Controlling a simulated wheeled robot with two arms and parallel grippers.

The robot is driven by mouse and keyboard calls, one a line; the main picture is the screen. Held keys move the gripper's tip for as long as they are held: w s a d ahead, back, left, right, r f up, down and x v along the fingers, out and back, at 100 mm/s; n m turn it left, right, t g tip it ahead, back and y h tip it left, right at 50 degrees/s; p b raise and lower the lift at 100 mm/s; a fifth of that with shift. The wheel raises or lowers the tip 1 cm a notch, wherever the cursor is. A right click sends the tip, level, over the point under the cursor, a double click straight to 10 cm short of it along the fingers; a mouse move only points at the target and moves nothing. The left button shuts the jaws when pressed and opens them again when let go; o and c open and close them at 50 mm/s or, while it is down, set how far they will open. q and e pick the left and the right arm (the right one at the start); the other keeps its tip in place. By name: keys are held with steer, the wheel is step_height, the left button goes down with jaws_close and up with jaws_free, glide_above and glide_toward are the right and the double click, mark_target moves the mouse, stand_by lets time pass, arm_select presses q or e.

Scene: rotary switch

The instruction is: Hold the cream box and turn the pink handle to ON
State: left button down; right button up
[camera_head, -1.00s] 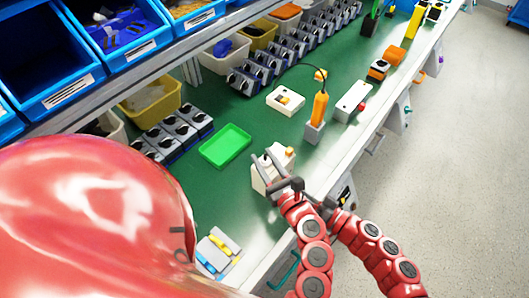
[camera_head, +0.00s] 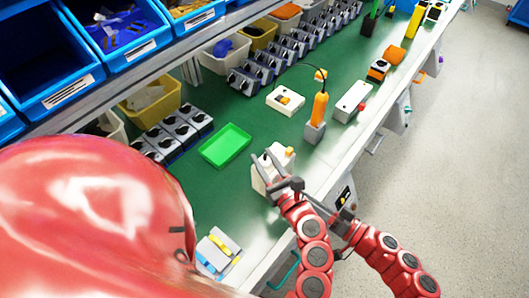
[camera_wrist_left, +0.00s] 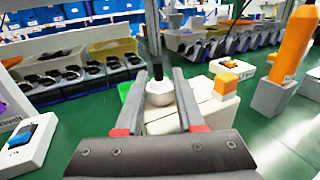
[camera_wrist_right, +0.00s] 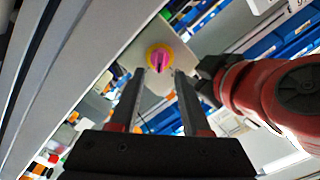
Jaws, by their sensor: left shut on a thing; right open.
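In the right wrist view the pink handle (camera_wrist_right: 160,60) sits on a yellow disc on a cream face. My right gripper (camera_wrist_right: 160,75) is open, with the handle seen between and just beyond its fingertips. I cannot tell whether they touch. The right fingertips are not clear in the head view.
A green tray (camera_head: 225,146) lies left of the box. An orange tool in a grey holder (camera_head: 315,131) stands behind it to the right. A white switch box (camera_head: 285,101) and a grey box (camera_head: 350,101) lie further back. The floor right of the bench is clear.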

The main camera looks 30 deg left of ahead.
steer(key=shift+d, duration=0.1)
steer(key=shift+w+a, duration=0.2)
steer(key=shift+a, duration=1.1)
steer(key=shift+w+a, duration=0.15)
steer(key=shift+a, duration=1.15)
jaws_close()
